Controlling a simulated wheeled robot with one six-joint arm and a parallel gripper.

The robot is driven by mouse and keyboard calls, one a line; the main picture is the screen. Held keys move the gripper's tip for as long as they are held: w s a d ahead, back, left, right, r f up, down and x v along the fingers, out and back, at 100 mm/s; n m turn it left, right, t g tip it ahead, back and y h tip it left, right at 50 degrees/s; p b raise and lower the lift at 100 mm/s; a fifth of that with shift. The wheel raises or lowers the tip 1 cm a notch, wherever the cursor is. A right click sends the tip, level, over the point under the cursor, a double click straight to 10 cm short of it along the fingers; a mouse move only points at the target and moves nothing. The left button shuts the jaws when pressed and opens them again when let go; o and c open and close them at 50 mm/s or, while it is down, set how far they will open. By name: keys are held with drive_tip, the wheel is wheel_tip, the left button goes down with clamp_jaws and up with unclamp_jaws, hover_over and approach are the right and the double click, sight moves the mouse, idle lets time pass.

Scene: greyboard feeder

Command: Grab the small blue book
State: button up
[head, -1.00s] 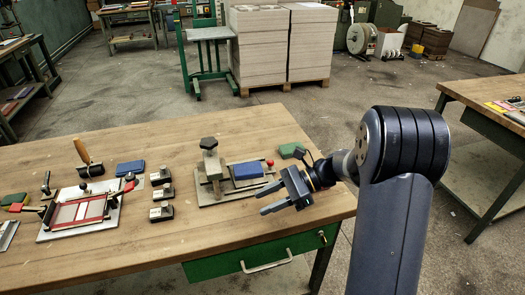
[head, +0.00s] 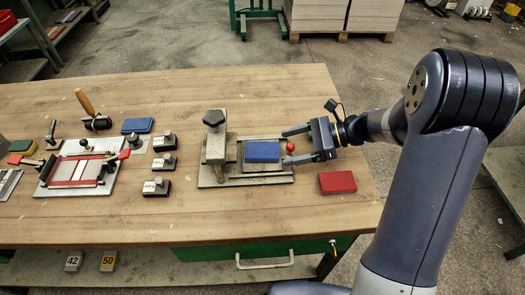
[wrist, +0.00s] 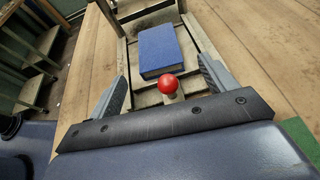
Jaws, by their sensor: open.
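A blue book (head: 262,152) lies on a metal fixture (head: 205,182) in the middle of the table. In the wrist view the blue book (wrist: 158,50) lies straight ahead. My gripper (head: 286,146) is just right of it, open and empty, with its fingers pointing left at it. In the wrist view my gripper (wrist: 165,75) has one finger to each side of a red knob (wrist: 167,84), which stands at the book's near edge. Another blue book (head: 137,125) lies farther left, at the back.
A red block (head: 337,182) lies right of the fixture, near the front edge. Part of a green thing (wrist: 302,137) shows at the wrist view's lower right. Several small black-based blocks (head: 165,142) and a plate with a red frame (head: 82,170) stand left.

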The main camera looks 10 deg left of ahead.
sight(275, 150)
drive_tip(key=x, duration=0.3)
drive_tip(key=shift+s+a, duration=0.1)
drive_tip(key=shift+a, duration=0.25)
drive_tip(key=c, duration=1.1)
